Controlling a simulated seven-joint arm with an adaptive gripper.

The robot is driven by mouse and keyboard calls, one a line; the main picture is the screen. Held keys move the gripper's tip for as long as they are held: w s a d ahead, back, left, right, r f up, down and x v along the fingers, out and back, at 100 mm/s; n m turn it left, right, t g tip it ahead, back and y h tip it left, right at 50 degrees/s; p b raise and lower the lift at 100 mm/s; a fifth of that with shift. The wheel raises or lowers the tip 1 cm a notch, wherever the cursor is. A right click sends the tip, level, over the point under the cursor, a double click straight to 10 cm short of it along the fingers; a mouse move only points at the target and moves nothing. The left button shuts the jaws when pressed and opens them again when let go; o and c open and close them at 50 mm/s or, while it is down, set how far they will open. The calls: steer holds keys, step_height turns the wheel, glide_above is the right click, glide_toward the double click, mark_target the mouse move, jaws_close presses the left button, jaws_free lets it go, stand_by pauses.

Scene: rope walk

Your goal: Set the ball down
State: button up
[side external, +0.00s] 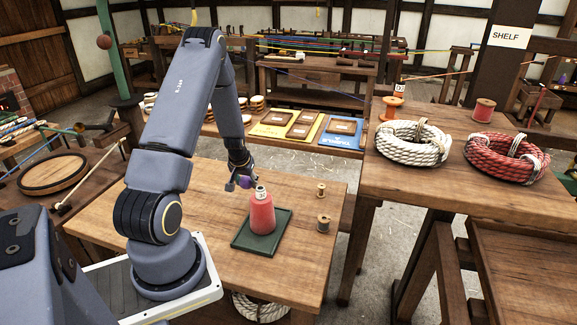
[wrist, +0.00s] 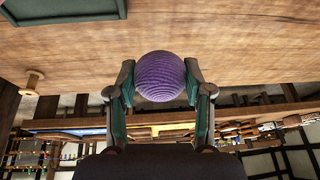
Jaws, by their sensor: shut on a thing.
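The purple ball (side external: 245,182) is held between the fingers of my gripper (side external: 241,184), behind the red bottle-shaped cone in the side view. In the wrist view the ball (wrist: 161,77) looks ridged, like wound thread, and sits between both green-padded fingertips (wrist: 160,85). My gripper is shut on it, above the far part of the wooden table (side external: 205,195). The gap between ball and table is hard to judge. The red cone (side external: 262,213) with a pale top stands on a dark green tray (side external: 243,241).
Two small wooden spools (side external: 323,223) (side external: 321,190) stand right of the tray; one shows in the wrist view (wrist: 32,82). The table around the ball has bare room. A higher table at right holds white (side external: 412,143) and red (side external: 505,160) rope coils.

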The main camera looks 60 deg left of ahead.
mark_target(250, 183)
steer(key=w+a+f, duration=0.1)
steer(key=f, duration=0.1)
steer(key=shift+w+a+f, duration=0.45)
steer(key=shift+w+f, duration=0.05)
steer(key=shift+f, duration=1.6)
steer(key=shift+f, duration=0.15)
steer(key=o, duration=1.1)
